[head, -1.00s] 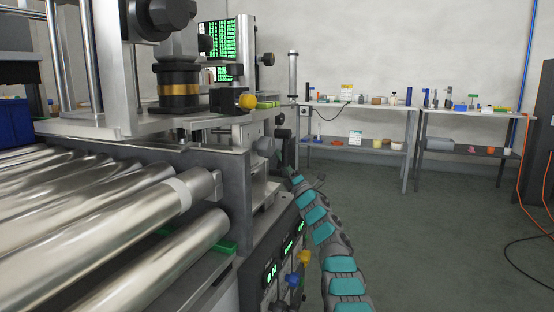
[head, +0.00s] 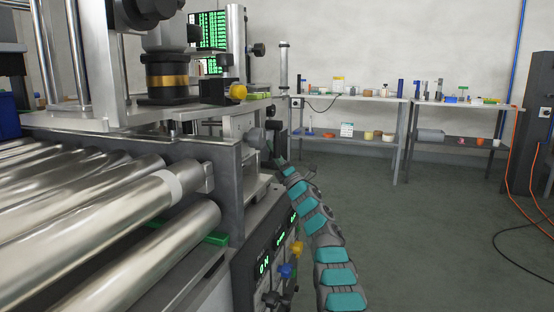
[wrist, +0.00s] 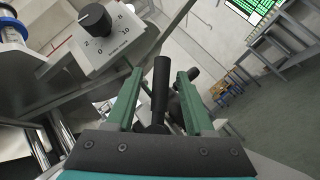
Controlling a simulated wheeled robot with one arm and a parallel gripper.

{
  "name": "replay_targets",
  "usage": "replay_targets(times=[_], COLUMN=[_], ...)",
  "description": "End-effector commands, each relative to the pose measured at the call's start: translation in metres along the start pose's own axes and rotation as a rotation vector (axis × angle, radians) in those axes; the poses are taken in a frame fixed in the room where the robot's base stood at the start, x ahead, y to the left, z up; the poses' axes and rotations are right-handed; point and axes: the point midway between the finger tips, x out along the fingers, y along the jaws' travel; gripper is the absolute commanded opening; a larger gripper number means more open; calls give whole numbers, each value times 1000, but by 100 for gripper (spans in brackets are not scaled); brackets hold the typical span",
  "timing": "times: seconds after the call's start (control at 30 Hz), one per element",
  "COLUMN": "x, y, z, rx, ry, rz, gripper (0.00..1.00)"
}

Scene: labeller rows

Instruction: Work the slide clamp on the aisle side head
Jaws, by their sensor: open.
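A black handle (wrist: 160,88) stands between the two fingers of my gripper (wrist: 160,98) in the wrist view. The green fingers are open and lie on either side of it, with a gap visible on both sides. I cannot tell whether this handle belongs to the slide clamp. A second dark handle or knob (wrist: 190,92) shows just behind the right finger. In the head view my teal and grey arm reaches to the aisle side of the labeller (head: 222,178). The gripper's fingertips cannot be made out there. A grey round knob (head: 255,137) sits on the machine's side near the arm's end.
A dial box (wrist: 118,42) with a black knob is close to the left finger. Steel rollers (head: 90,215) fill the left of the head view. A control panel (head: 268,258) with coloured knobs is beside my arm.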

Motion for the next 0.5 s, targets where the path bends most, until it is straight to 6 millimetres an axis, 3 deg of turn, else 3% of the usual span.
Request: replay_targets(times=[0.5], x=[-31], y=[-2], z=[1], rx=[-4], ry=[-3], rz=[-1], gripper=[53])
